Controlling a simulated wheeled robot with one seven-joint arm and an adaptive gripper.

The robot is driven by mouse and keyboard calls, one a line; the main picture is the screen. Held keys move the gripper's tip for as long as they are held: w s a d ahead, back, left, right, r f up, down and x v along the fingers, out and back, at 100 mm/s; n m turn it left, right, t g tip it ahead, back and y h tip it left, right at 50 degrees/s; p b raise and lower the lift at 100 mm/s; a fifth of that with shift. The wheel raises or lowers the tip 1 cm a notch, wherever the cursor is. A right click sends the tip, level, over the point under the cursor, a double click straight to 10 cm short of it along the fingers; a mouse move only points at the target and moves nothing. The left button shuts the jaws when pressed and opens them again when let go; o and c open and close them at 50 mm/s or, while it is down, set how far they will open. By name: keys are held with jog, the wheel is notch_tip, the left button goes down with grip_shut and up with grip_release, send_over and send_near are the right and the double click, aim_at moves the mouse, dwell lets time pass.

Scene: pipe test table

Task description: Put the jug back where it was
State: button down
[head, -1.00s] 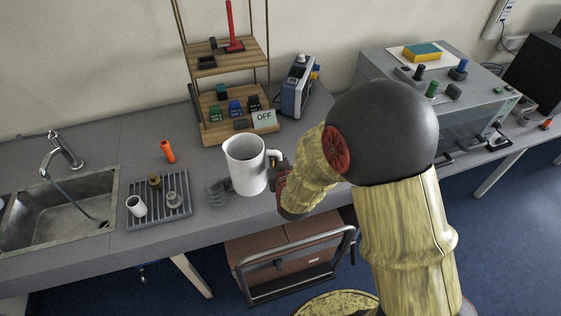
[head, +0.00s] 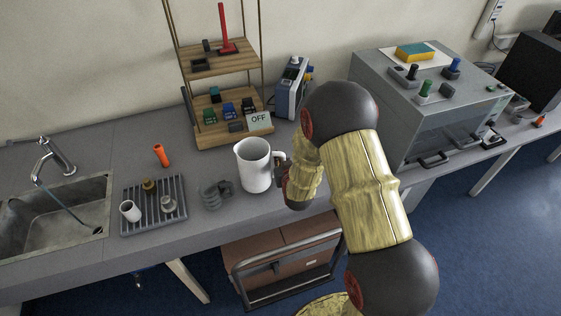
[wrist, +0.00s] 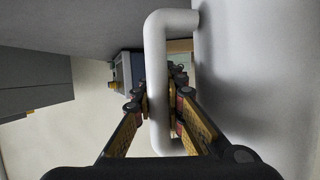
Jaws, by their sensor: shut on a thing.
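The white jug (head: 253,168) is upright over the grey worktop, in front of the wooden shelf. My gripper (head: 283,169) is at the right side of the jug and shut on its handle. In the wrist view the jug's handle (wrist: 157,75) passes between the two fingers of my gripper (wrist: 160,103), and the jug's white wall fills the right side. I cannot tell whether the jug's base touches the worktop.
A grey clamp-like part (head: 214,194) lies just left of the jug. A ribbed tray (head: 152,222) with small parts, an orange cylinder (head: 161,155) and a sink (head: 60,220) are further left. The wooden shelf (head: 222,132) with an OFF sign stands behind. A grey case (head: 400,110) stands right.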

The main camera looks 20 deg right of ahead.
jog(key=shift+w+f, duration=0.1)
jog(key=shift+f, duration=0.55)
jog(key=shift+f, duration=0.15)
jog(key=c, duration=1.8)
grip_release()
jog(key=shift+f, duration=0.1)
